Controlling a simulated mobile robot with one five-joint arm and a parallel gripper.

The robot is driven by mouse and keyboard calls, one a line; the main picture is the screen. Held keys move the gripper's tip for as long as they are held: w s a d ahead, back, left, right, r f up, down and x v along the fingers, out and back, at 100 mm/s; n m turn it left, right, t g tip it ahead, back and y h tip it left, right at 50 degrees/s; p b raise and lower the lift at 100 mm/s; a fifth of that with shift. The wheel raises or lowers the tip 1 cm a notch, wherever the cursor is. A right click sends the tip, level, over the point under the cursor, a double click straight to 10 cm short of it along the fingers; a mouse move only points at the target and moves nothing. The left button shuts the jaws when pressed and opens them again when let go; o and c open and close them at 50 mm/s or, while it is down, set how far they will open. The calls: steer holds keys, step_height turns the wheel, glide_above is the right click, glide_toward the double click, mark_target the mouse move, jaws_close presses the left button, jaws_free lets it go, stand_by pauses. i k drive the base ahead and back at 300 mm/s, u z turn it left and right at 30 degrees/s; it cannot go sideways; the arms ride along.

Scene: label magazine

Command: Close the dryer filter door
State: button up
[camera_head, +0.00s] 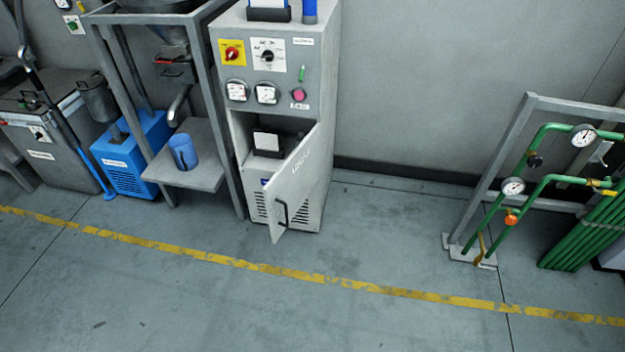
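The dryer (313,105) is a tall grey cabinet against the wall, with gauges, a red knob on a yellow plate and a pink button on its front. Its filter door (291,185) stands open, swung outward towards the floor in front. The door is a light grey panel with lettering near its top and a dark handle (282,213) low on it. The open compartment behind it shows a dark filter block with a white label (266,141). Vent slots lie below, partly covered by the door. My gripper is not in view.
A grey frame with a shelf (205,178) holding a blue cup (183,152) stands just left of the dryer. A blue machine (133,160) stands further left. Green pipes with gauges (512,186) stand right. The floor in front, crossed by a yellow line (280,270), is clear.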

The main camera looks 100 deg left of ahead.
mark_target(286, 191)
steer(key=u, duration=3.45)
steer(key=i, duration=1)
steer(key=z, duration=0.05)
steer(key=k, duration=0.5)
steer(key=u, duration=1.15)
steer(key=i, duration=0.2)
steer(key=u, duration=0.35)
